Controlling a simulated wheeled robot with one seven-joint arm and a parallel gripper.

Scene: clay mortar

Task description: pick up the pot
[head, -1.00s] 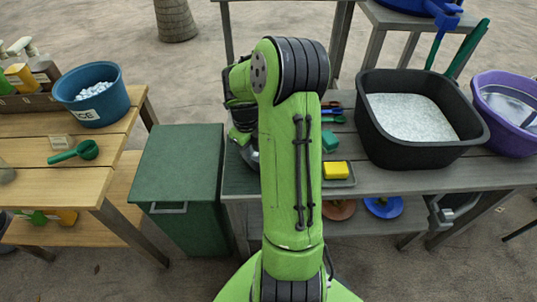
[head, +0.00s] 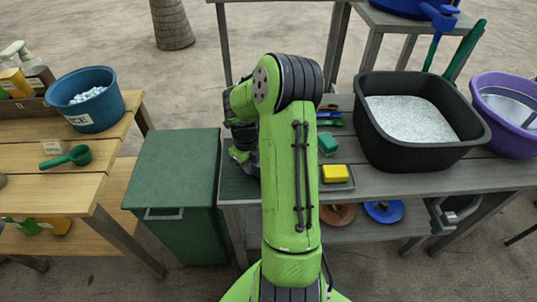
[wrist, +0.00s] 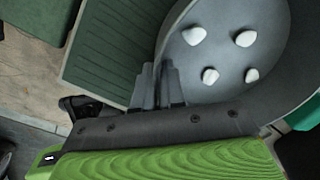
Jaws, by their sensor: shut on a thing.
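In the wrist view, a grey round pot (wrist: 225,28) with several small white lumps inside fills the upper right. My gripper (wrist: 158,78) is at the pot's near left wall, with its two fingers closed on the rim. The base of the pot is out of the wrist picture or hidden. In the head view, my arm covers most of the gripper, and the pot cannot be made out behind it.
A black tub (head: 372,140) of white grains and a yellow sponge (head: 335,173) on a tray stand right of my arm on the grey bench. A green bin (head: 172,170) is at left, beside a wooden table (head: 85,185) with a blue ice bucket (head: 88,118).

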